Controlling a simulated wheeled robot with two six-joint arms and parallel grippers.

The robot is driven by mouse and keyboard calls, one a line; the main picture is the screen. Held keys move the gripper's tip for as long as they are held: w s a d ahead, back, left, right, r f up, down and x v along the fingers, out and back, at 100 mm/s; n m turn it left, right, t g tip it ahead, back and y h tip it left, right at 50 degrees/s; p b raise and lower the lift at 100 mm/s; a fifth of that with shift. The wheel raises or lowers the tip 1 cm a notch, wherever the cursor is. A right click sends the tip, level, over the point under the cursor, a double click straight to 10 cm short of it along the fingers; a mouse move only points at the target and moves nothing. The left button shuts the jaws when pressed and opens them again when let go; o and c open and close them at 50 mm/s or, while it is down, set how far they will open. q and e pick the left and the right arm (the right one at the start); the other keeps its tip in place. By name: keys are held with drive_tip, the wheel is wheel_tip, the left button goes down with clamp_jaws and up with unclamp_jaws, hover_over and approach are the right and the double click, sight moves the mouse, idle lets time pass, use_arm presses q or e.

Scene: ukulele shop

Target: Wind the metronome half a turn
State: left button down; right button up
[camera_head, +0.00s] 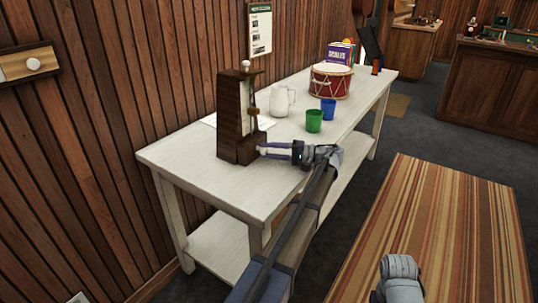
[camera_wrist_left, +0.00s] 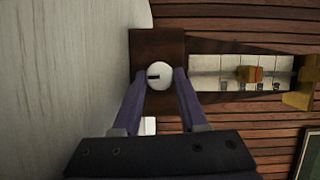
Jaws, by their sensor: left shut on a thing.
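The metronome (camera_head: 229,112) is a dark brown wooden tower standing upright near the close end of the white table. Its pendulum with a small brown weight (camera_head: 254,111) shows on the front. In the left wrist view its scale plate (camera_wrist_left: 206,76) points right. My left gripper (camera_head: 261,149) reaches in from the right, low beside the metronome. Its two purple fingers (camera_wrist_left: 161,84) are shut on the knob from both sides. The fingers mostly hide the knob in the head view.
A white table (camera_head: 183,155) carries a white pitcher (camera_head: 282,101), a green cup (camera_head: 314,121), a blue cup (camera_head: 328,109) and a red drum (camera_head: 331,82) beyond the metronome. A paper lies partly behind it. A plank wall (camera_head: 130,100) stands close on the left.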

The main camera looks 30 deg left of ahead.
use_arm(q)
drive_tip(key=shift+f+m, duration=0.1)
drive_tip(key=shift+m, duration=0.3)
drive_tip(key=shift+c, duration=2.4)
unclamp_jaws()
drive_tip(key=shift+d, duration=0.1)
drive_tip(key=v, duration=0.6)
drive_tip(key=shift+w+d+f, duration=0.1)
drive_tip(key=shift+w+d, duration=0.15)
drive_tip(key=shift+d, duration=0.55)
drive_tip(key=shift+w, duration=0.1)
